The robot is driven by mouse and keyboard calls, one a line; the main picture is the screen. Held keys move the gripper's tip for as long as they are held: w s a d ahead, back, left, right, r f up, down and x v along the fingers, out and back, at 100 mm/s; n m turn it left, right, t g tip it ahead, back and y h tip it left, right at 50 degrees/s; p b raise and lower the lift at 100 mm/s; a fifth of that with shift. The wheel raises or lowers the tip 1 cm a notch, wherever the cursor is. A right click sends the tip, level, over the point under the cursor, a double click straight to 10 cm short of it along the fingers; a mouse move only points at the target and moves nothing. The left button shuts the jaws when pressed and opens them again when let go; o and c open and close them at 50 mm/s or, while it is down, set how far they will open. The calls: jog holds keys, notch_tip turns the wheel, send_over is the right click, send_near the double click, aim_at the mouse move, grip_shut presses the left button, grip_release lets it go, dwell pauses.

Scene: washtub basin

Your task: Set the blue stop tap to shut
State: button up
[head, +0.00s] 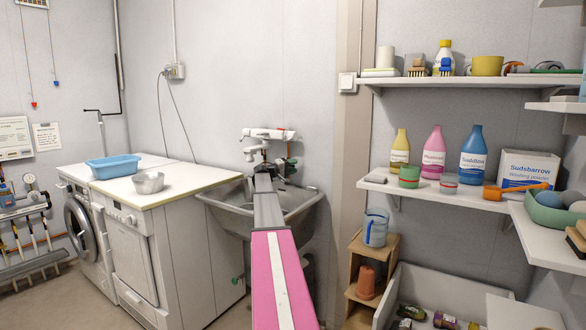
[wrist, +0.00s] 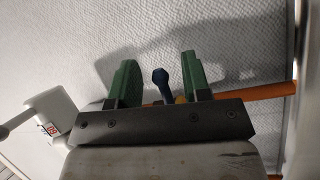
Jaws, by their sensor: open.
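The blue stop tap (wrist: 161,80) shows in the wrist view as a dark blue lever with a rounded end, close to the pale textured wall. An orange-brown pipe (wrist: 270,90) runs sideways behind it, with a bit of yellow fitting beside the lever. My gripper (wrist: 158,72) is open, one green finger on each side of the lever. The lever looks nearer to the right finger; I cannot tell whether they touch. The lever's base is hidden behind the gripper's dark bar. In the head view my arm reaches over the sink, and I cannot make out the tap there.
The grey sink (head: 312,204) stands below my outstretched arm. White machines with a worktop (head: 195,180) stand left of it, holding a blue basin (head: 113,166) and a grey bowl (head: 148,182). Shelves with bottles are on the right. A wooden step stool (head: 388,246) stands below them.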

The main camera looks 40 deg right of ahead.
jog(key=w+a, duration=0.1)
jog(key=a, duration=0.9)
jog(key=shift+a+f, duration=0.3)
jog(key=shift+f, duration=0.15)
jog(key=shift+w+a, duration=0.1)
